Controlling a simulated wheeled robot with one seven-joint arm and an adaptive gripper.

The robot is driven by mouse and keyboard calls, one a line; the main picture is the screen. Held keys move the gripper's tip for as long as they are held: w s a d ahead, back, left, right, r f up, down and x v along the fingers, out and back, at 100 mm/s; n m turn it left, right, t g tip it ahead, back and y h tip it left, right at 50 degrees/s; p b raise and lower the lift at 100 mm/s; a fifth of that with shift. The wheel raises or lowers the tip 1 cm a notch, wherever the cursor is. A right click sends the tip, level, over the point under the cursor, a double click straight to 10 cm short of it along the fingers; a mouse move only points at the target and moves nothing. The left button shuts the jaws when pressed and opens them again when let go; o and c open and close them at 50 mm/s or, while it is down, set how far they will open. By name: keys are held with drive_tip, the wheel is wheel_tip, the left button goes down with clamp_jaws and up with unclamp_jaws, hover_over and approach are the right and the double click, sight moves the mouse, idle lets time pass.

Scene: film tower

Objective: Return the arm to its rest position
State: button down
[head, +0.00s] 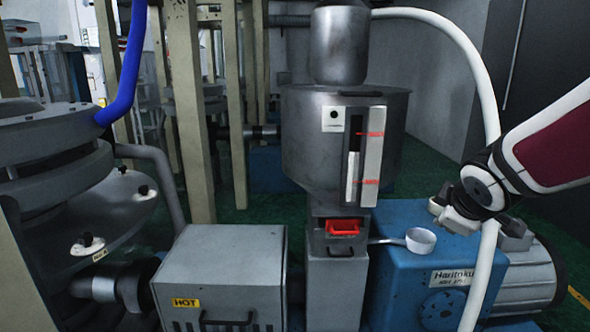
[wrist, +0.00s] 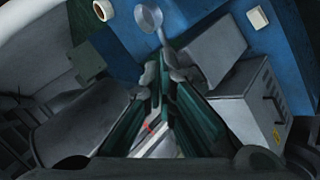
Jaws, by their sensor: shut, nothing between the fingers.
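My arm, with its maroon and white link, reaches in from the right edge of the head view and is raised over the blue machine. I cannot make out my gripper's fingers clearly there. In the wrist view my gripper (wrist: 160,80) shows as two dark green fingers that come together at the tips. It is shut and empty.
A metal hopper (head: 330,150) with a level gauge stands in the middle, above a red tray (head: 343,228). A blue machine (head: 420,285) marked Haritoku is at the right. A thick white hose (head: 485,95) curves beside my arm. A grey box (head: 220,270) labelled HOT stands lower left.

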drive_tip(key=s+a+m+g+y, duration=0.1)
drive_tip(key=s+a+m, duration=0.3)
drive_tip(key=s, duration=0.9)
drive_tip(key=s+a+m+g+y, duration=0.2)
drive_tip(key=s+a+m, duration=0.3)
drive_tip(key=s, duration=0.8)
drive_tip(key=shift+s+a+f+g, duration=0.15)
drive_tip(key=shift+s+a+g, duration=0.25)
drive_tip(key=shift+a+g, duration=0.35)
